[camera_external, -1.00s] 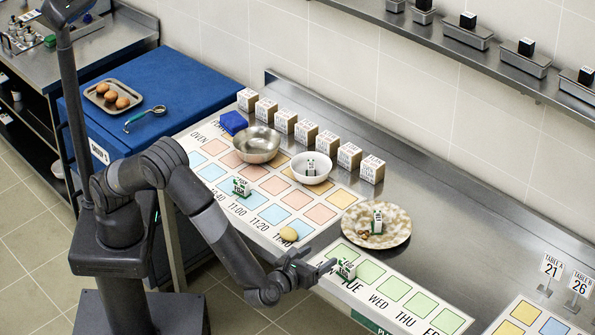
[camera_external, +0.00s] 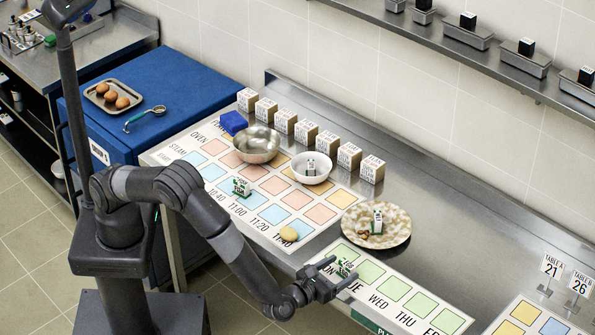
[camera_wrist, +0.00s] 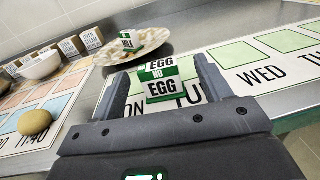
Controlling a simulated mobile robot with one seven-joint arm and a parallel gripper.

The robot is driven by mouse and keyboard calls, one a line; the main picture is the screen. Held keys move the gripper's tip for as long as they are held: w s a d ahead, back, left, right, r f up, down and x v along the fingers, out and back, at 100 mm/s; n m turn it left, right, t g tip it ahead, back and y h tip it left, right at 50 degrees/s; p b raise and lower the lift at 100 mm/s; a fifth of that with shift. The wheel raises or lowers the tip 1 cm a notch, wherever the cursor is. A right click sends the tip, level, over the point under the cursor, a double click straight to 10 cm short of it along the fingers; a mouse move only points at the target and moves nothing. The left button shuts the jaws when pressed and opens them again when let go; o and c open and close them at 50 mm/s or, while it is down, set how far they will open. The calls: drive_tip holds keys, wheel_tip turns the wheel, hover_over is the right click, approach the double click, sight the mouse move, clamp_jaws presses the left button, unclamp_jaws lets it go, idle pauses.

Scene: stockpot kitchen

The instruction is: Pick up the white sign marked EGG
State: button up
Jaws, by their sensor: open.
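A small white sign with green parts, marked EGG (camera_wrist: 161,88), stands on the weekday card with green squares. In the wrist view it sits between the two fingers of my gripper (camera_wrist: 162,74), with a gap on each side. In the external view the sign (camera_external: 344,267) is at the card's left end, partly hidden by my open gripper (camera_external: 338,276). The lettering on it also seems to include NO. I cannot tell whether any finger touches it.
Similar small signs stand on the speckled plate (camera_external: 349,224), in the white bowl (camera_external: 323,176) and on the timing card at the sign (camera_external: 242,187). A yellowish round item (camera_external: 289,234) lies left of my gripper. The weekday card (camera_external: 418,304) is clear to the right.

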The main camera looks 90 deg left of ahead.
sight(347, 263)
drive_tip(key=x, duration=0.3)
drive_tip(key=shift+w+a, duration=0.1)
drive_tip(key=shift+a, duration=0.2)
drive_tip(key=shift+c, duration=0.5)
drive_tip(key=shift+r, duration=0.1)
drive_tip(key=c, duration=1)
drive_tip(key=shift+o, duration=0.2)
drive_tip(key=shift+r, duration=0.1)
